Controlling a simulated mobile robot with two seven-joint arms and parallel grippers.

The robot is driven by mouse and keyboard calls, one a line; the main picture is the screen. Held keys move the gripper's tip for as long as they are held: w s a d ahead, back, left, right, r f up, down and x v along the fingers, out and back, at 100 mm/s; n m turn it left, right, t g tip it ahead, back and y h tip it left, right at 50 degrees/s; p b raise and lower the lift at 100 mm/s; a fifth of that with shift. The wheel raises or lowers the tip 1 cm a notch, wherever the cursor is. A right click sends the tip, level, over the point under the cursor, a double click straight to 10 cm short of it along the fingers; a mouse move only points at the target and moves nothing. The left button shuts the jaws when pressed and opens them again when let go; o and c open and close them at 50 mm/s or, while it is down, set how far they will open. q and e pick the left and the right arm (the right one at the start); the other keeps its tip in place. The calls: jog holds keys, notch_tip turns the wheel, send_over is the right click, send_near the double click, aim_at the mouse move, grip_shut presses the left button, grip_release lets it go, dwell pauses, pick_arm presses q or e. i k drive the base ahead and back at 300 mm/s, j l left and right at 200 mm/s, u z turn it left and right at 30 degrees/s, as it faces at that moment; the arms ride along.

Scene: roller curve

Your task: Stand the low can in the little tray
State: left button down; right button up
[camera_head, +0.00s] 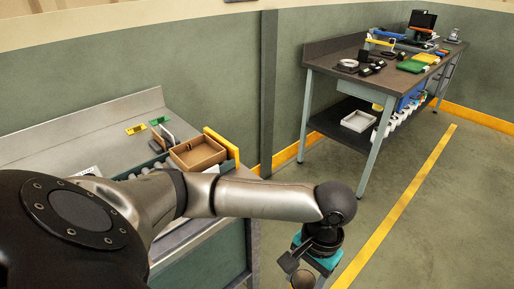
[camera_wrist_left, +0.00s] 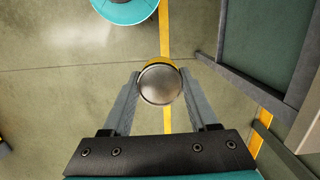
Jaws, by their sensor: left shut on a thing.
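My left gripper (camera_wrist_left: 160,80) is shut on a low round can (camera_wrist_left: 160,84), with one finger on each side of it. The can has a metallic top and a yellow edge in the left wrist view. In the head view the left gripper (camera_head: 300,272) hangs low in front, over the floor, and the can (camera_head: 303,281) shows partly at the bottom edge. A brown open tray (camera_head: 184,163) sits on the near bench. A white tray (camera_head: 347,122) is on the far bench's lower shelf. I cannot tell which is the little tray. My right gripper is not in view.
The near metal bench (camera_head: 98,141) is at left, with a yellow panel (camera_head: 222,144) beside the brown tray. The far bench (camera_head: 325,67) holds tools and a green tray (camera_head: 412,66). The floor with its yellow line (camera_head: 407,188) is clear between.

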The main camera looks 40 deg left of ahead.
aim_at(198, 154)
jog(key=i+l, duration=0.1)
jog(key=i, duration=1.1)
jog(key=i+u, duration=0.3)
jog(key=u, duration=0.15)
jog(key=i+u, duration=0.3)
jog(key=u, duration=0.15)
jog(key=i+l+u, duration=0.2)
jog(key=u, duration=0.25)
jog(key=i+u, duration=0.15)
jog(key=u, duration=0.35)
jog(key=i+l+u, duration=0.15)
jog(key=u, duration=0.35)
jog(key=i+l+u, duration=0.15)
jog(key=u, duration=0.35)
jog(key=i+l+u, duration=0.1)
jog(key=u, duration=0.4)
jog(key=i+l+u, duration=0.15)
jog(key=u, duration=0.35)
jog(key=i+l+u, duration=0.1)
jog(key=u, duration=0.35)
jog(key=l, duration=0.1)
